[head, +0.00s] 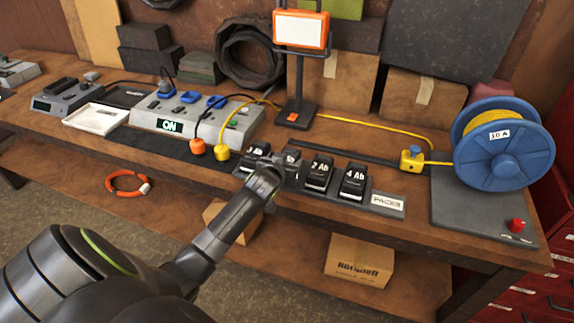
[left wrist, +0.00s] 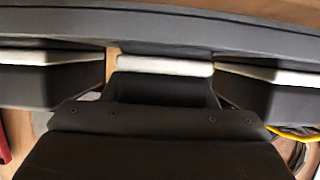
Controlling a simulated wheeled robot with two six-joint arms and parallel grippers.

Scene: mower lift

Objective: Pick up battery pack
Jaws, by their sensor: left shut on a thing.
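Several black battery packs stand in a row in a grey rack with a PACKS label (head: 387,202) on the workbench. One pack (head: 255,153) is at the left, a pack marked 2 Ab (head: 318,171) and a pack marked 4 Ab (head: 353,180) are at the right. Between them is the gripped battery pack (head: 292,155), partly hidden by my arm. My left gripper (head: 284,166) is shut on it, and its fingers are mostly hidden. In the left wrist view the gripped pack (left wrist: 160,88) sits between two neighbours. My right gripper is not in view.
A power strip unit (head: 195,118) with an ON display stands left of the packs. An orange lamp (head: 301,30) stands behind. A blue cable reel (head: 504,155) is at the right, with yellow cable across the bench. A cardboard box (head: 358,260) lies on the lower shelf.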

